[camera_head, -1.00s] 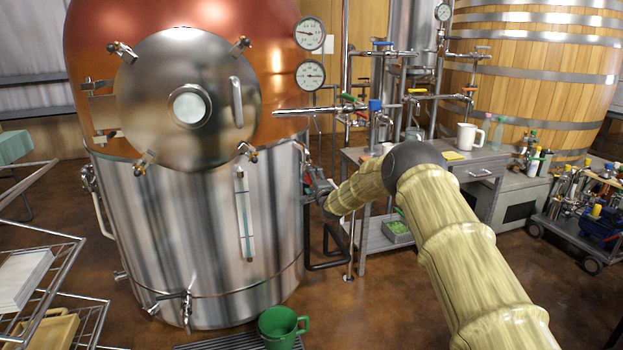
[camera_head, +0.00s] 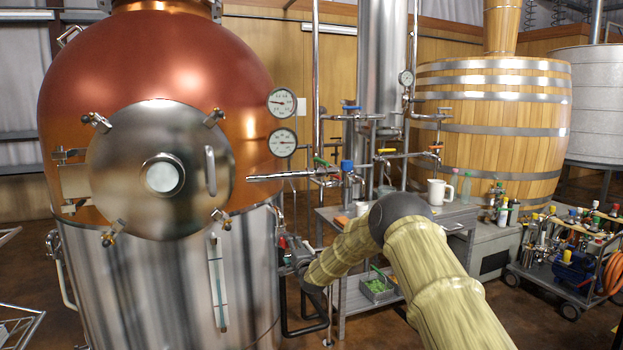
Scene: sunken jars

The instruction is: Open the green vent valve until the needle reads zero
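A small green valve handle (camera_head: 321,161) sits on the pipework just right of the copper tank, near the long horizontal steel pipe. It is likely the vent valve. Two round dial gauges stand at the tank's right side: an upper gauge (camera_head: 282,102) and a lower gauge (camera_head: 283,142). Both have dark needles clear of vertical; the numbers are too small to read. My gripper (camera_head: 286,252) is dark and low beside the tank's right wall, close to a small red part (camera_head: 283,242). It is well below the green handle. Its fingers are too small and partly hidden to judge.
The tank's round steel door (camera_head: 160,170) projects at left. Blue, yellow and orange valve handles (camera_head: 387,151) line the pipes behind my arm. A grey workbench (camera_head: 455,216) holds a white mug (camera_head: 438,191). A loaded cart (camera_head: 570,250) stands at right.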

